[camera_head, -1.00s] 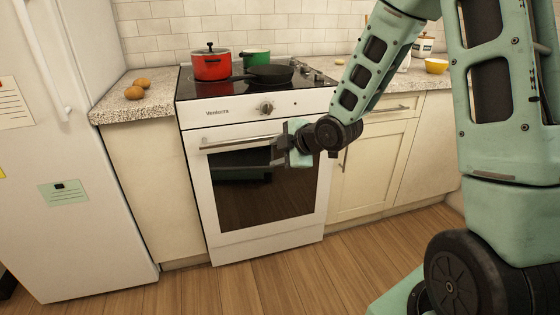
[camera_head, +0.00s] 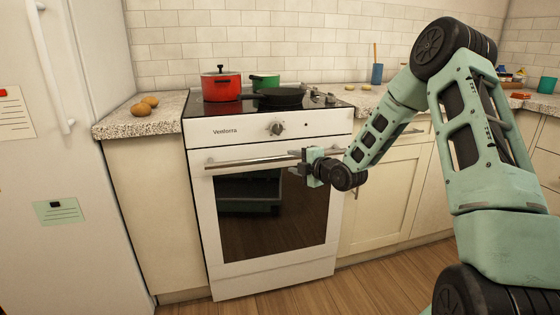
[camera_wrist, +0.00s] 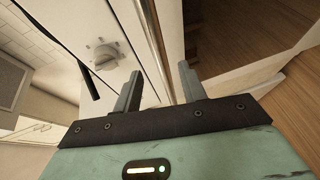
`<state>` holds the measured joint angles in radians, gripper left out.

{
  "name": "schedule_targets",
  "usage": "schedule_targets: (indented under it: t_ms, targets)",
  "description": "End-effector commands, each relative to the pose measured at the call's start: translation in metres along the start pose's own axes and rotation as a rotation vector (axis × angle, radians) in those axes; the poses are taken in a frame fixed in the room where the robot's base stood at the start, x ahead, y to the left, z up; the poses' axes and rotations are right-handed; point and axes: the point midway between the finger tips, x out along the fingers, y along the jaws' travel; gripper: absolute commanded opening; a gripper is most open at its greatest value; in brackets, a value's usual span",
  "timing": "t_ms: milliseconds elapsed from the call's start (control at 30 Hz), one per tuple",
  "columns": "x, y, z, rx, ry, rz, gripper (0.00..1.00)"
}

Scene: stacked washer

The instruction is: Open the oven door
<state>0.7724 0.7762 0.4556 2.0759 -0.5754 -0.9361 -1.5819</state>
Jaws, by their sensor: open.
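The white oven (camera_head: 225,132) has a dark glass door (camera_head: 265,215) that is shut. Its metal bar handle (camera_head: 245,161) runs across the top of the door. My gripper (camera_head: 298,163) is at the right end of the handle, open. In the wrist view, my two fingers (camera_wrist: 158,78) stand apart, and a bright bar that looks like the handle (camera_wrist: 155,40) runs between their tips. I cannot tell how deep it sits between them. The control knob (camera_wrist: 103,52) shows to the left of the fingers.
A red pot (camera_head: 221,87), a green pot (camera_head: 265,82) and a black pan (camera_head: 282,98) stand on the cooktop. A white fridge (camera_head: 85,140) is at the left. Cabinets (camera_head: 385,195) adjoin the oven at the right. Wood floor (camera_head: 375,275) lies in front.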

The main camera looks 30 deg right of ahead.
Motion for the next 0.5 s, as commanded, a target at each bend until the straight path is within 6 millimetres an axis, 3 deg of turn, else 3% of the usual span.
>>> schedule_targets:
  t_ms: [200,500]
  targets:
    - [0.045,-0.001,0.000,0.002,0.001,0.002,0.41]
    - [0.075,-0.001,0.000,0.002,0.000,-0.001,0.41]
